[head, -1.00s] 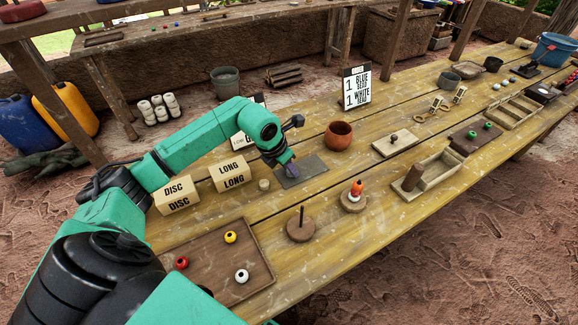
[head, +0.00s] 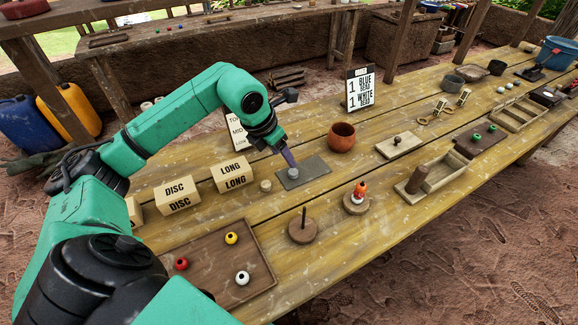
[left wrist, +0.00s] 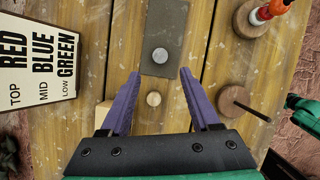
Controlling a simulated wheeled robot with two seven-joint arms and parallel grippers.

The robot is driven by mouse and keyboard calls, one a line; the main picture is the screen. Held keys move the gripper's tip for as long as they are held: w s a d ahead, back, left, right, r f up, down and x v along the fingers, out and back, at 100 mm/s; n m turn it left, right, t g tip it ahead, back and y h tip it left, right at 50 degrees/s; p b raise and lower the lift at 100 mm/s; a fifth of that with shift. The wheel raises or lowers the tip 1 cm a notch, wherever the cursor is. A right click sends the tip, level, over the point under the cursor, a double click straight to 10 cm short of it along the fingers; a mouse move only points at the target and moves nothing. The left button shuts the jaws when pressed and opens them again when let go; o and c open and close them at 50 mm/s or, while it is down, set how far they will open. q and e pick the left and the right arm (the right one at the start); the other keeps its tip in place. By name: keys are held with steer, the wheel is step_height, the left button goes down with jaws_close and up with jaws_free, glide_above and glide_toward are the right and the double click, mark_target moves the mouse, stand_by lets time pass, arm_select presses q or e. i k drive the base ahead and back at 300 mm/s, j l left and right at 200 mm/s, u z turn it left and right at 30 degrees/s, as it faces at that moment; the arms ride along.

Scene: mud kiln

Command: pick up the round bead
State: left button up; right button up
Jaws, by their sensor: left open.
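A small round grey bead (head: 293,172) sits on a dark grey slate (head: 316,167) on the table. The bead also shows in the left wrist view (left wrist: 160,55), on the slate (left wrist: 164,22). My left gripper (head: 288,158), with purple fingers, is just above the bead in the head view. In the left wrist view the open fingertips (left wrist: 160,73) stand apart with nothing between them, and the bead lies just beyond them. A small pale wooden round piece (head: 266,185) lies on the planks beside the slate. My right gripper is not seen.
A terracotta pot (head: 341,138) stands right of the slate. DISC (head: 177,196) and LONG (head: 232,174) blocks stand to the left. A round base with a peg (head: 303,230) and a tray with red, yellow and white beads (head: 215,285) are nearer.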

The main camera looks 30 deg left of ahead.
mark_target(359, 189)
steer(key=k+l, duration=1.55)
steer(key=k, duration=0.15)
